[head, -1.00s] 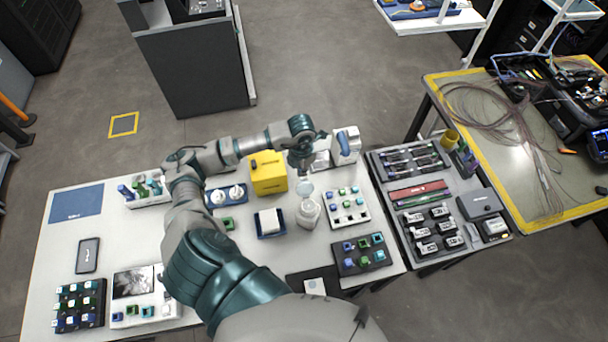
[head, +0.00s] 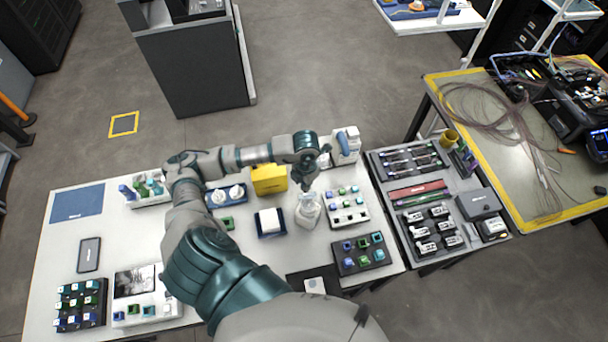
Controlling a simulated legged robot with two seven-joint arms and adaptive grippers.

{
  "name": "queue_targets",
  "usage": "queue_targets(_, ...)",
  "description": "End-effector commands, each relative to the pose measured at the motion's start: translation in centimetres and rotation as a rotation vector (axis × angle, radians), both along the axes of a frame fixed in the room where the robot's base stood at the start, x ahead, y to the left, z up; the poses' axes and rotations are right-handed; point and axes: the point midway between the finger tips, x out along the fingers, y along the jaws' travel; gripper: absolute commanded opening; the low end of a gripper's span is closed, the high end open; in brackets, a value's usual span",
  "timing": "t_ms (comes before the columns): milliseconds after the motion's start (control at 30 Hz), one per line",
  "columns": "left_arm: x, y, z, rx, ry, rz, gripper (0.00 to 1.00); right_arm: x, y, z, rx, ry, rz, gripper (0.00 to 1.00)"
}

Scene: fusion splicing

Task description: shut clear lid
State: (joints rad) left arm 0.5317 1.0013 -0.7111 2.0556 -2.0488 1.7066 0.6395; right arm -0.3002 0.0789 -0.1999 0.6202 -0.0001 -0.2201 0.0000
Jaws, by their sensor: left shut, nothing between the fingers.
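A small clear-and-white jar (head: 308,214) stands on the white table, right of the white block on its blue tray. My left gripper (head: 307,186) comes down from above at the jar's top. It is shut and holds nothing. The clear lid is mostly hidden by the gripper and too small to make out, so I cannot tell whether it lies flat on the jar or how far it is tilted. My right gripper is not in view.
A white dispenser with a blue handle (head: 346,146) stands behind right. A white rack of small caps (head: 347,206) sits just right of the jar. A dark rack (head: 362,254) is in front.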

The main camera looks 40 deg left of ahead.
Motion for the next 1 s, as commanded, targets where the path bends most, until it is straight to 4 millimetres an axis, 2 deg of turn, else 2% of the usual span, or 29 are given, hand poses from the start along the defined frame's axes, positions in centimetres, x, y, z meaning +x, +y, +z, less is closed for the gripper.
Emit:
queue_targets(300, -0.9, -1.2, -0.1, 0.000, -0.001, -0.002, 0.00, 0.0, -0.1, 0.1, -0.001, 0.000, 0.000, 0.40)
queue_targets(467, -0.9, -1.1, 0.3, 0.000, -0.001, -0.001, 0.00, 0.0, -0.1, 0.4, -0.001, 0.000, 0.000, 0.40)
queue_targets(1000, -0.9, -1.1, 5.0, 0.001, -0.001, 0.000, 0.00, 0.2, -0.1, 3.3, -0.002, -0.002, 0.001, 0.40)
